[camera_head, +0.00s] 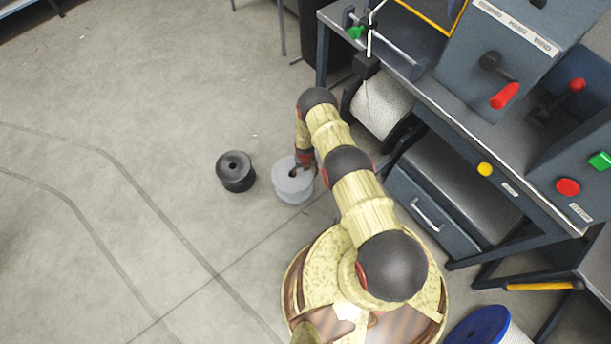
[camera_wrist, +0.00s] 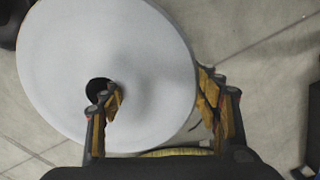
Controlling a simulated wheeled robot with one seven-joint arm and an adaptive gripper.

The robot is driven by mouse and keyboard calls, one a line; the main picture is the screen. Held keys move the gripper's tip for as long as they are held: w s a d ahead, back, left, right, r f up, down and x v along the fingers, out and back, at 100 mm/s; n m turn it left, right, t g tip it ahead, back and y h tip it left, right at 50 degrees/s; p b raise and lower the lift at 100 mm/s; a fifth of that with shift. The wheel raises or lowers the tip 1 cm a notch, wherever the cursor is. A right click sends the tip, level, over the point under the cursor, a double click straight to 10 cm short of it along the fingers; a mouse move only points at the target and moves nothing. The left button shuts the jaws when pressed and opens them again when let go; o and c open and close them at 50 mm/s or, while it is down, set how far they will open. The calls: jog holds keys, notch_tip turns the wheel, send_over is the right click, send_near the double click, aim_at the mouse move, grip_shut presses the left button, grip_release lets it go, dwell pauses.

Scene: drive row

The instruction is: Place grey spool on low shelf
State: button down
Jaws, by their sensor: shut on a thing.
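The grey spool (camera_head: 292,184) is beside my base in the head view, upright, with its round top flange facing up. It fills much of the wrist view (camera_wrist: 70,50). My gripper (camera_wrist: 160,90) is shut on its flange, one finger in the centre hole and the other outside the rim. In the head view my gripper (camera_head: 302,165) partly covers the spool's right side. I cannot tell whether the spool touches the floor. A low, dark flat surface (camera_head: 470,185) above a drawer, under the workbench at right, may be the low shelf.
A black spool (camera_head: 235,170) stands on the floor just left of the grey one. The workbench (camera_head: 440,100) with levers and buttons fills the right. A white roll (camera_head: 382,105) hangs below it. A blue-rimmed spool (camera_head: 480,328) is at bottom right. The floor at left is clear.

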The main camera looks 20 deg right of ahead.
jog(key=shift+w+f, duration=0.15)
jog(key=shift+f, duration=1.3)
jog(key=c, duration=0.5)
grip_release()
jog(key=shift+f, duration=0.15)
